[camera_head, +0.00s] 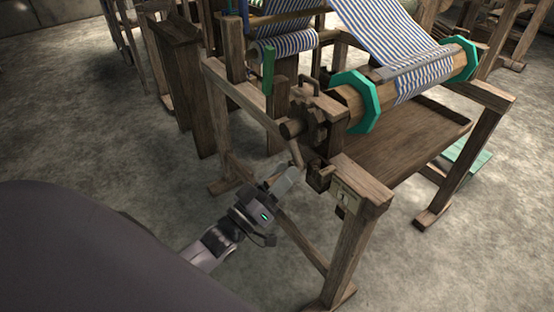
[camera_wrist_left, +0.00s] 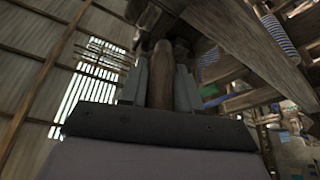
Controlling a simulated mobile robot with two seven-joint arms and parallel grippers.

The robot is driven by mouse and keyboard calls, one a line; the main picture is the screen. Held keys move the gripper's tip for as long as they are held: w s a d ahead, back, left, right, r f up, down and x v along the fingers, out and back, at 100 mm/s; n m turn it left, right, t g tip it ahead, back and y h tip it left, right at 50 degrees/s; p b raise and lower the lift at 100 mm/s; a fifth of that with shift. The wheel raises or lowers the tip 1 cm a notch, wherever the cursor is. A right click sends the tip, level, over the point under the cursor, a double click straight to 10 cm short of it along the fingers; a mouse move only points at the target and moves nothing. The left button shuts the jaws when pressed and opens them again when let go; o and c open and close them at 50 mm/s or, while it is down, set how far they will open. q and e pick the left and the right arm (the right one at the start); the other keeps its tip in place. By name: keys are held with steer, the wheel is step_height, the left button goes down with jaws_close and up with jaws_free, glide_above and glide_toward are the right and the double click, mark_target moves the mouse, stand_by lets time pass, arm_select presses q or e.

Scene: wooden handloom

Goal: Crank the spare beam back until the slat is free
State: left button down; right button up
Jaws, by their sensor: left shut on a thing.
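My left gripper (camera_head: 283,183) is at the near left side of the loom, low beside its frame. It is shut on a wooden crank handle (camera_head: 297,152); in the left wrist view the round-ended handle (camera_wrist_left: 161,75) stands between the two fingers. The handle hangs below a toothed wooden wheel (camera_head: 314,124) at the beam's near end. The wooden beam (camera_head: 428,78) has teal octagonal end flanges (camera_head: 350,101) and blue-striped cloth (camera_head: 388,30) running onto it. A grey-brown slat (camera_head: 400,70) lies along the beam against the cloth. My right gripper is not in view.
The loom's near post (camera_head: 350,245) and slanted brace (camera_head: 303,243) stand close right of my left gripper. A wooden tray-like board (camera_head: 420,135) lies under the beam.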

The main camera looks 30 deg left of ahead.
arm_select(q)
steer(key=shift+s+d+r+n+y+p, duration=0.1)
steer(key=shift+d+r+n+y+p, duration=0.2)
steer(key=shift+n+p, duration=0.25)
steer(key=shift+s+d+r+n+y+p, duration=0.15)
steer(key=shift+n+y+p, duration=0.25)
steer(key=shift+n, duration=0.25)
steer(key=shift+s+d+r+n+y+p, duration=0.15)
steer(key=shift+d+n+y+p, duration=0.15)
steer(key=shift+n+p, duration=0.25)
steer(key=shift+w, duration=0.1)
steer(key=c, duration=0.9)
jaws_free()
steer(key=v, duration=0.7)
steer(key=shift+a, duration=0.1)
